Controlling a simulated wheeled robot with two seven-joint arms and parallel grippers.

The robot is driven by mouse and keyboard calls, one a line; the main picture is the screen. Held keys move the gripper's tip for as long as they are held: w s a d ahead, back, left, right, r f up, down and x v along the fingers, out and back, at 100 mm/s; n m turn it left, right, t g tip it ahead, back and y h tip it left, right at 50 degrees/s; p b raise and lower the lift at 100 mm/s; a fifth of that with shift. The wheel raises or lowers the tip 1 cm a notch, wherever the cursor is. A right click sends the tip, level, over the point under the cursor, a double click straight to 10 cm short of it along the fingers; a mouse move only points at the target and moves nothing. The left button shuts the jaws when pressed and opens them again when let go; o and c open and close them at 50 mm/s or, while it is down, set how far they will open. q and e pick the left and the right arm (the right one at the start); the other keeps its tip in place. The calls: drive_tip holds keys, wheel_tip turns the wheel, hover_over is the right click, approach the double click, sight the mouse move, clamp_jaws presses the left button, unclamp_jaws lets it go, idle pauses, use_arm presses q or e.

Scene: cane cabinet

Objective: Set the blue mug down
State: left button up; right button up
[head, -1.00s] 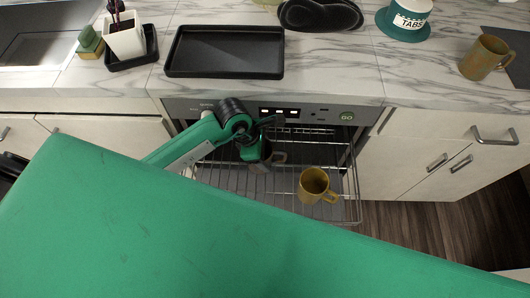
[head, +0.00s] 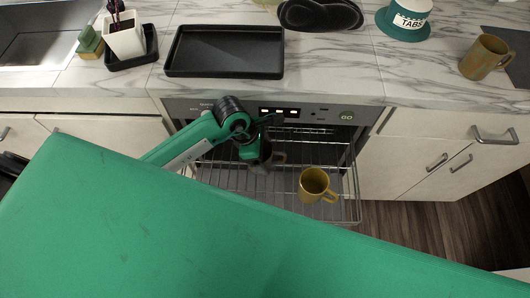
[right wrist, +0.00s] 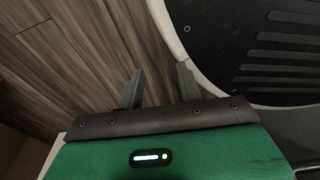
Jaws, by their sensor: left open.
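No mug that looks clearly blue shows in the head view. A dark mug (head: 279,157) sits in the pulled-out dishwasher rack (head: 225,188), mostly hidden by my left gripper; its colour is hard to tell. My left gripper (head: 262,166) points down into the rack right beside this mug, with its jaws open. Whether the fingers touch the mug cannot be made out. A mustard mug (head: 314,184) stands in the rack to the right. In the right wrist view my right gripper (right wrist: 160,76) has its fingers apart, with nothing between them, above the wooden floor.
A brown mug (head: 484,57) stands on the marble counter at the right. The dishwasher panel (head: 310,113) overhangs the rack closely.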

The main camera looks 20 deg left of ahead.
use_arm(q)
drive_tip(key=v, duration=1.1)
use_arm(e)
drive_tip(key=shift+s+a, duration=0.1)
drive_tip(key=shift+s, duration=0.25)
drive_tip(key=shift+w, duration=0.35)
use_arm(q)
drive_tip(key=shift+s, duration=0.1)
